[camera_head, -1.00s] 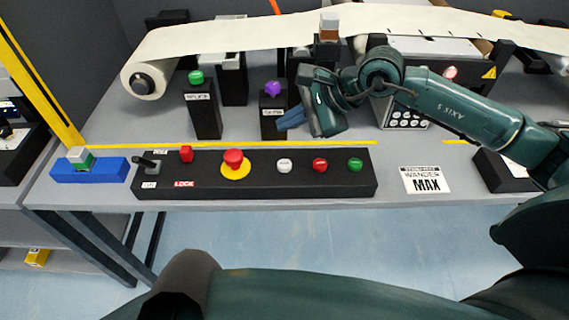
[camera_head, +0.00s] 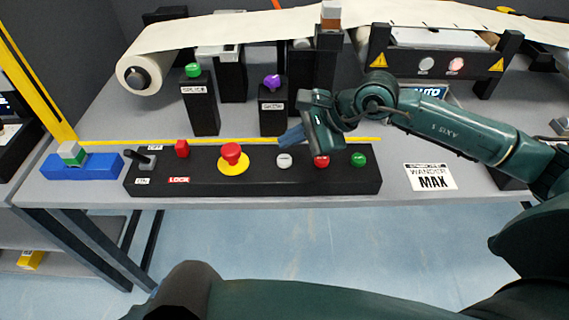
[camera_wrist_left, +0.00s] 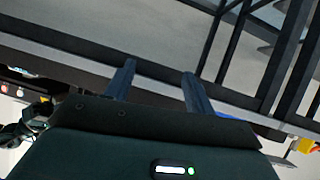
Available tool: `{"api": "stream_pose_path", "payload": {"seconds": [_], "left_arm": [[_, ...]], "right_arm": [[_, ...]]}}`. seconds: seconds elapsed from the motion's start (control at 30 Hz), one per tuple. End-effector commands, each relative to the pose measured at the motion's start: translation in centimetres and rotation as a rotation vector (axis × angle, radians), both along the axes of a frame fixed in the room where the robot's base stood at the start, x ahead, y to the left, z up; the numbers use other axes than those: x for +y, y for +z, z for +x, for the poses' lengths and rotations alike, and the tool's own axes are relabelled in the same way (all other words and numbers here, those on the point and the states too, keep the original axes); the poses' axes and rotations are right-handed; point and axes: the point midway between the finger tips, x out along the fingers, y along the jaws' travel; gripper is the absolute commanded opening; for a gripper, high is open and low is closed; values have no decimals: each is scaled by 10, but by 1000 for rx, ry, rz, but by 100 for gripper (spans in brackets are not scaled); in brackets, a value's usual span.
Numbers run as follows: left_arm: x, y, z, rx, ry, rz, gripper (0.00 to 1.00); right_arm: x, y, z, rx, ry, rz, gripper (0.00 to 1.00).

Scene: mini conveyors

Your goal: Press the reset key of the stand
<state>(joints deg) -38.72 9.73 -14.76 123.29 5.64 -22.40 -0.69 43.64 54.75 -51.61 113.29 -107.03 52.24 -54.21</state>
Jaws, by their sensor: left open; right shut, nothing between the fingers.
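The black control panel (camera_head: 200,186) lies along the table's front edge. It carries a white key (camera_head: 284,161), a red key (camera_head: 322,160) and a green key (camera_head: 358,159); the small lettering on their caps is too small to read, so I cannot tell which says reset. My right gripper (camera_head: 286,138) is shut and empty, its blue fingers just behind and above the white key, apart from it in the picture. My left gripper (camera_wrist_left: 159,70) is open and empty in the left wrist view.
Black posts with a green knob (camera_head: 193,70) and a purple knob (camera_head: 271,82) stand behind. A paper web (camera_head: 220,34) spans the back.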

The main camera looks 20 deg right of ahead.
Motion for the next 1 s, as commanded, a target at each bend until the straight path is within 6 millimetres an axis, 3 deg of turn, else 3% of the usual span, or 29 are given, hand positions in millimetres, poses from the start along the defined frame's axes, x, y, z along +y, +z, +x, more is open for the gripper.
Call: {"api": "stream_pose_path", "payload": {"seconds": [0.03,0.2,1.0], "left_arm": [[0,-8,1,-3,3,-10,54],[-1,-9,2,-10,9,-34,54],[-2,-8,0,-6,9,-41,54]], "right_arm": [[0,-11,0,1,1,1,0],[0,-19,0,1,1,1,0],[0,-19,0,1,1,1,0]]}}
